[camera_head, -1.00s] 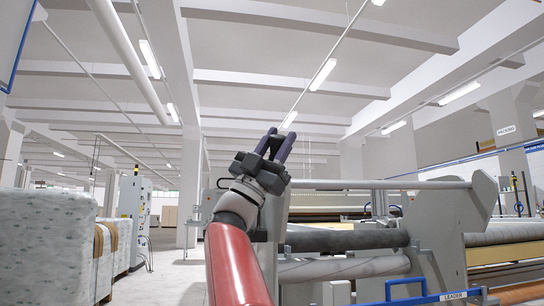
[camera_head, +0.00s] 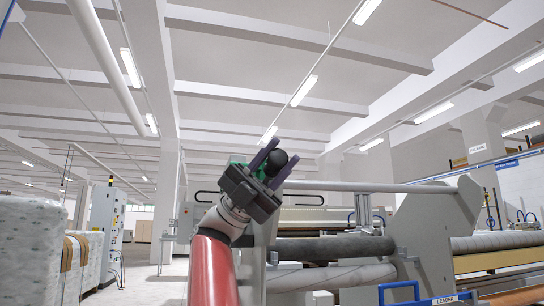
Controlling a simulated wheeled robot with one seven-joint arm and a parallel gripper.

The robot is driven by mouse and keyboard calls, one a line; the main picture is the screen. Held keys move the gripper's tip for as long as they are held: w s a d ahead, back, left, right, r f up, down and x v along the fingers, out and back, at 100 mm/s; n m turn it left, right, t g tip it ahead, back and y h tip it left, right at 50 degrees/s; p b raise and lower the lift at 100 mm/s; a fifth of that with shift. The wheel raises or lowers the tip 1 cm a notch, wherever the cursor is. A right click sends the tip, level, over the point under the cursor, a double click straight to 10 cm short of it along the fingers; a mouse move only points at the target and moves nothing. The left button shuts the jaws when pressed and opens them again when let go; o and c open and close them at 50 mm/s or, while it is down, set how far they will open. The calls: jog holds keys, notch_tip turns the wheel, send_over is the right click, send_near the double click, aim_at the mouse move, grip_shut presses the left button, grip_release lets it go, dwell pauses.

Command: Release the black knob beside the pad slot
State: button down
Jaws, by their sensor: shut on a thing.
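My gripper (camera_head: 275,163) is raised in the middle of the view, at the end of my red arm, in front of the quilting machine. Its two purple-grey fingers are shut on the black knob (camera_head: 277,160), a round dark ball showing between them. Some green shows just beside and behind the gripper; I cannot tell what it belongs to. The gripper body hides whatever the knob is fixed to. I cannot make out the pad slot.
The machine's grey side plate (camera_head: 445,225) and dark roller (camera_head: 335,248) stand at the right, with a blue rail (camera_head: 402,290) in front. Wrapped stacks (camera_head: 28,250) and a control cabinet (camera_head: 107,228) stand at left. Open floor lies between.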

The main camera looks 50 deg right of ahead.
aim_at(269, 170)
jog(key=shift+s+f+m+y, duration=0.1)
jog(key=shift+f+m+y, duration=0.15)
jog(key=shift+y, duration=0.25)
jog(key=c, duration=1)
grip_release()
jog(key=v, duration=0.8)
jog(key=shift+r+b, duration=0.15)
jog(key=shift+b, duration=0.25)
